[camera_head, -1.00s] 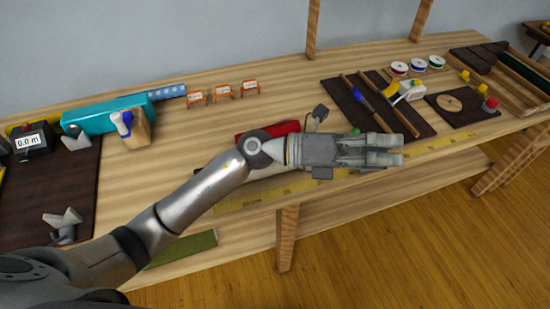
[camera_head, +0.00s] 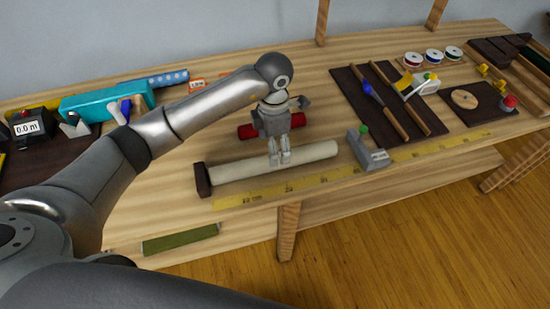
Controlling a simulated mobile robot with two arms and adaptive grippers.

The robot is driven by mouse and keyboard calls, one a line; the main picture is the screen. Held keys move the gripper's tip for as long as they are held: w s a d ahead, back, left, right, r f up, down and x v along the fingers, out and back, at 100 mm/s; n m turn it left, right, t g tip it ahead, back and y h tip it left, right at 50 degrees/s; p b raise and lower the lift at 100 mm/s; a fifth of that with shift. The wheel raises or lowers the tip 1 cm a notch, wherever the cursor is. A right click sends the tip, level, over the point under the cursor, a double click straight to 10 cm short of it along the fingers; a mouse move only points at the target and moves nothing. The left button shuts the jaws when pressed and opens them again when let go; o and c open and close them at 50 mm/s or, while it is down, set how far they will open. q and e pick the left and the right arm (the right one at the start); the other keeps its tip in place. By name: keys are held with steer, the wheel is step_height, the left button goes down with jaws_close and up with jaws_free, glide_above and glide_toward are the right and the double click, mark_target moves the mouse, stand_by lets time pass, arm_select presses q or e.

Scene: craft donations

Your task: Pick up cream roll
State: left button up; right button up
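The cream roll (camera_head: 315,153) lies lengthwise on the wooden bench near its front edge. Its left end meets a dark brown block (camera_head: 202,180). My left gripper (camera_head: 280,160) points down over the roll's middle, with its fingertips at the roll and covering part of it. The fingers look close together; I cannot tell whether they touch or grip the roll. My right gripper is not in view.
A red roll (camera_head: 247,131) lies just behind, partly hidden by my gripper. A grey clamp-like tool (camera_head: 370,153) stands off the cream roll's right end. A yellow ruler (camera_head: 310,182) runs along the front edge. A green roll (camera_head: 180,240) lies lower.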

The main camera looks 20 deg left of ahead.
arm_select(q)
steer(key=shift+f, duration=0.8)
step_height(320, 180, down, 4)
steer(key=shift+d+f+p, duration=0.1)
steer(key=shift+f+p, duration=0.05)
steer(key=shift+p, duration=0.8)
steer(key=shift+f, duration=0.45)
steer(key=c, duration=1.3)
steer(key=shift+w+r, duration=0.1)
